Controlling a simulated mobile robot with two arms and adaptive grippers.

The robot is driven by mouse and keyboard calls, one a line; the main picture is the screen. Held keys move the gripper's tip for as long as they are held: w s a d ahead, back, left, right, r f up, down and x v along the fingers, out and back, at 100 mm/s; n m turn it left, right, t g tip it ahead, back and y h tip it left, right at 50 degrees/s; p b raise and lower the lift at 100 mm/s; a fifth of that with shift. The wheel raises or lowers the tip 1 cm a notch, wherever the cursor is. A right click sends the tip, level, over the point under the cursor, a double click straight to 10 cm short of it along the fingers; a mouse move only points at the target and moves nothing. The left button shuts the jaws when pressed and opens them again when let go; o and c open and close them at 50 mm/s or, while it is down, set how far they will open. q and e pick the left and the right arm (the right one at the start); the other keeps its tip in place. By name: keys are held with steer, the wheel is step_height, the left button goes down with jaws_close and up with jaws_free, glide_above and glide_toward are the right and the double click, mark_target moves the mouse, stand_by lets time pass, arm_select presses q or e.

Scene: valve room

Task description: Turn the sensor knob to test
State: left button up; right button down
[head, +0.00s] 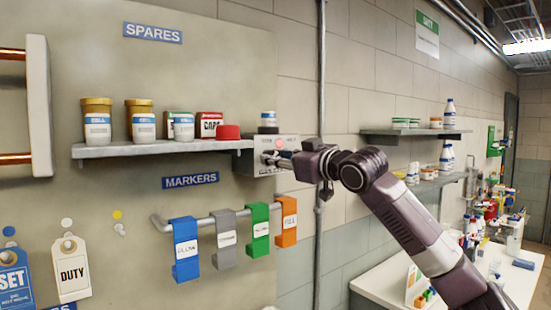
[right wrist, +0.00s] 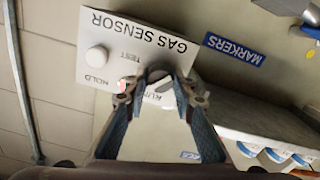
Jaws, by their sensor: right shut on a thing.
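The gas sensor (head: 264,146) is a pale box on the wall panel, at the right end of the shelf. In the right wrist view its face (right wrist: 140,35) appears upside down, with the words GAS SENSOR, TEST and HOLD and a partly covered label. My right gripper (right wrist: 155,85) is shut on the knob, one fingertip on each side. The fingers hide part of the knob, so its exact setting is unclear. In the head view my right gripper (head: 288,159) reaches the box from the right. My left gripper is not in view.
A shelf (head: 160,148) with jars and a red cap (head: 228,132) adjoins the sensor on the left. Below hangs a rail with coloured marker tags (head: 185,250). A round pale button (right wrist: 97,60) is on the sensor face. A vertical pipe (head: 321,80) runs close by.

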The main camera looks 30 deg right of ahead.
steer(key=shift+m, duration=4.9)
steer(key=shift+d, duration=0.1)
steer(key=c, duration=1.6)
jaws_free()
steer(key=s, duration=1.2)
steer(key=shift+d, duration=0.45)
